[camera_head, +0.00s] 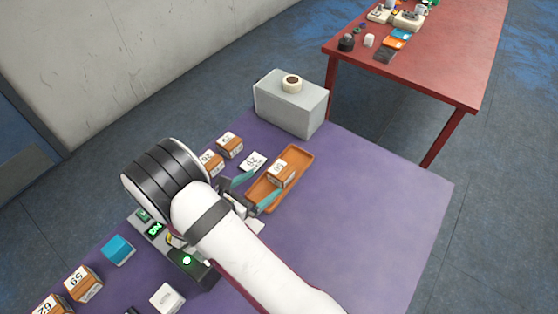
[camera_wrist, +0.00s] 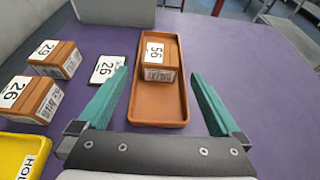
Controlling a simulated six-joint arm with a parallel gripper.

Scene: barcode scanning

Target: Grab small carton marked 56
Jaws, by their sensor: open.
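The small carton marked 56 (camera_wrist: 159,62) is brown with a white label on top and a barcode on its front side. It sits in the orange tray (camera_wrist: 158,110), toward the tray's far half in the wrist view. In the head view the carton (camera_head: 281,174) also shows in the tray (camera_head: 298,160). My gripper (camera_wrist: 160,88) is open, with its teal fingers spread on either side of the tray's near end. The carton lies ahead of the fingertips, between their lines, and nothing is held. In the head view my gripper (camera_head: 256,191) is at the tray's near left.
Cartons marked 29 (camera_wrist: 55,58) and 26 (camera_wrist: 30,98) stand left of the tray, with a white card marked 26 (camera_wrist: 106,69) between. A grey box (camera_head: 290,104) stands behind. Several other items line the table's left. The purple table's right side (camera_head: 370,220) is clear.

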